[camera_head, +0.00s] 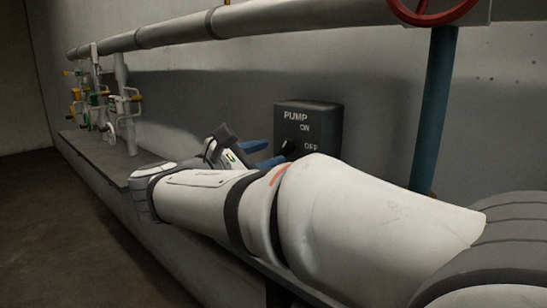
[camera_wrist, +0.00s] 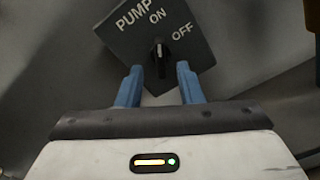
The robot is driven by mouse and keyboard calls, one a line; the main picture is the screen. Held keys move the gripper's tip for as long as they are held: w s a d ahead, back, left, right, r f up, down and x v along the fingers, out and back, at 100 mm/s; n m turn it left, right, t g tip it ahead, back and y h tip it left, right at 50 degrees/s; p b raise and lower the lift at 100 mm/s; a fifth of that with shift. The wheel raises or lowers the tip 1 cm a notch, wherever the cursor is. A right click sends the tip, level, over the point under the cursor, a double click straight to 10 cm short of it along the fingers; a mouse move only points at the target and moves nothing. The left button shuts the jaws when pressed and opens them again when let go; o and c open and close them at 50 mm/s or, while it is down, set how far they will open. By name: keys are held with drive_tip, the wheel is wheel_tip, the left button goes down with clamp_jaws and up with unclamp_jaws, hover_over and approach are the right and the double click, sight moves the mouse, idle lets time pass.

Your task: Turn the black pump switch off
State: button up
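The grey pump switch box (camera_head: 322,122) is on the wall, marked PUMP, ON and OFF. In the wrist view the box (camera_wrist: 135,42) appears tilted. Its black knob (camera_wrist: 160,62) has a pale mark pointing up toward ON. In the head view the knob (camera_head: 288,148) is partly hidden behind my arm. My gripper (camera_head: 274,152) has blue fingers and reaches the box from the left. In the wrist view my gripper (camera_wrist: 160,70) is open, one finger on each side of the knob's lower end. I cannot tell whether either finger touches it.
A blue vertical pipe (camera_head: 433,110) with a red handwheel (camera_head: 434,14) stands right of the box. A grey pipe (camera_head: 255,18) runs along the wall above. Several small valves (camera_head: 100,100) stand on a ledge (camera_head: 95,148) at far left. The floor (camera_head: 50,215) there is clear.

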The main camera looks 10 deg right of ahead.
sight(282, 149)
drive_tip(key=b+x, duration=0.1)
drive_tip(key=x, duration=0.4)
drive_tip(key=shift+w+d, duration=0.2)
drive_tip(key=shift+d, duration=0.15)
drive_tip(key=shift+c, duration=0.3)
clamp_jaws()
